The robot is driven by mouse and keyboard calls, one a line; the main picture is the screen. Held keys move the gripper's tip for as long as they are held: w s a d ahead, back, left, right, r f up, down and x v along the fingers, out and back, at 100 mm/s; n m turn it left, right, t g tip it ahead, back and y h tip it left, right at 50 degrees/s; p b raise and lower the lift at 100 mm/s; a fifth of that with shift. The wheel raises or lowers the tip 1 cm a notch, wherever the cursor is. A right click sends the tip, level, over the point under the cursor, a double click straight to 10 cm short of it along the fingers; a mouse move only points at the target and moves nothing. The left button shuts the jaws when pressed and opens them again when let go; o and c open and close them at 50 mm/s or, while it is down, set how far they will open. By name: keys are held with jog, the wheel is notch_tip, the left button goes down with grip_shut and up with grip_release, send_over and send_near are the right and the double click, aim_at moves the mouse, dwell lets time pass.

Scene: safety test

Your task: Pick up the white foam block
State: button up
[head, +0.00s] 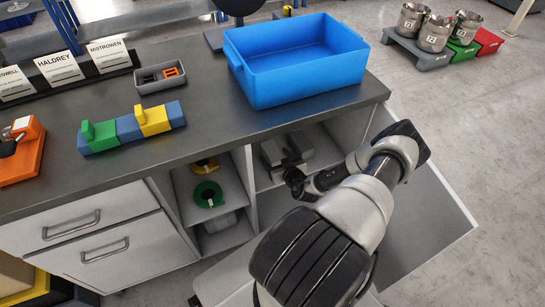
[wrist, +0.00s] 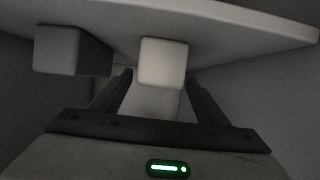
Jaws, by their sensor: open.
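In the wrist view a pale, whitish block (wrist: 162,62) is ahead of my gripper (wrist: 158,80), between the lines of its two fingers. It looks like the white foam block, though the light is dim. My fingers are apart and I see no grip on the block. Another pale surface shows below it between the fingers; I cannot tell what it is. In the head view my gripper (head: 293,178) reaches into the open cabinet, by greyish blocky objects (head: 283,152). I cannot tell the white block apart there.
A darker grey block (wrist: 65,50) is left of the pale block. A pale shelf or panel edge (wrist: 240,22) runs across the top of the wrist view. The open cabinet door (head: 430,215) is right of my arm. A blue bin (head: 300,85) stands on the counter above.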

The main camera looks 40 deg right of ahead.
aim_at(272, 152)
jog(key=b+x, duration=0.1)
jog(key=x, duration=0.2)
jog(key=shift+w+d+f, duration=0.15)
jog(key=shift+w, duration=0.1)
jog(key=c, duration=1.1)
